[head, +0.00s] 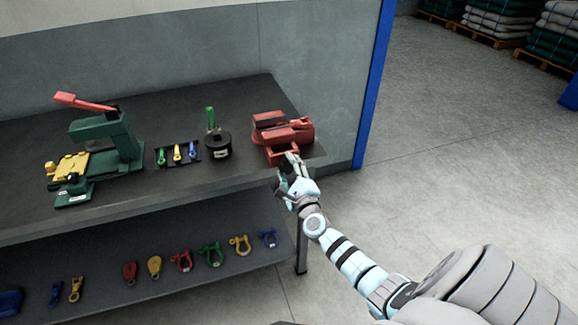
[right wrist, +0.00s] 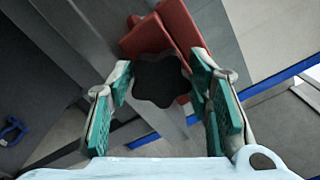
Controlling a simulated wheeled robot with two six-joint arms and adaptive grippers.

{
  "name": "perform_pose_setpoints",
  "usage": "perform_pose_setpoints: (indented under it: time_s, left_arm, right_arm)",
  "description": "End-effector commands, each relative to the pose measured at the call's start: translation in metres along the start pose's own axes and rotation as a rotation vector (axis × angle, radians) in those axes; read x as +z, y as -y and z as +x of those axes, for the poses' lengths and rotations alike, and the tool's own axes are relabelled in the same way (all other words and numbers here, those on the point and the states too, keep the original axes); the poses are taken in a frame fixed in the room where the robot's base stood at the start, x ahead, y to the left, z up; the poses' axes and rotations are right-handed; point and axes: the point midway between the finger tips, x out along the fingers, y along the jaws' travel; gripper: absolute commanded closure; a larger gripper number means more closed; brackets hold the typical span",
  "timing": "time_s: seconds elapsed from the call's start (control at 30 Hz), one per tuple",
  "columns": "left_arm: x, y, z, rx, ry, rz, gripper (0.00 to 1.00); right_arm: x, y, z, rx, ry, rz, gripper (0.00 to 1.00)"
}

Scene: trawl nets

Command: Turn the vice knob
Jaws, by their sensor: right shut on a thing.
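The red vice (head: 284,130) stands at the right end of the dark workbench. Its dark lobed knob (right wrist: 160,80) shows in the right wrist view, in front of the red vice body (right wrist: 182,25). My right gripper (head: 290,172) reaches the front of the vice. In the right wrist view my right gripper (right wrist: 161,84) has its green-padded fingers on both sides of the knob, shut on it. In the head view the knob is hidden by the gripper. My left gripper is not in view.
On the workbench (head: 190,184) stand a green press with a red lever (head: 105,135), a tray of small coloured tools (head: 178,153) and a black round container (head: 217,146). Coloured shackles (head: 210,253) lie on the lower shelf.

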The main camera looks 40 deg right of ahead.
Motion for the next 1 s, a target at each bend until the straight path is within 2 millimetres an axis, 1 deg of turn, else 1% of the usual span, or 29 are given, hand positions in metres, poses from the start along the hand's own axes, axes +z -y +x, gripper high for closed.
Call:
perform_pose_setpoints:
  time_s: [1.0]
  left_arm:
    - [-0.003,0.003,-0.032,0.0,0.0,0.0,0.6]
  right_arm:
    - [-0.001,-0.003,0.001,-0.002,0.0,-0.963,0.82]
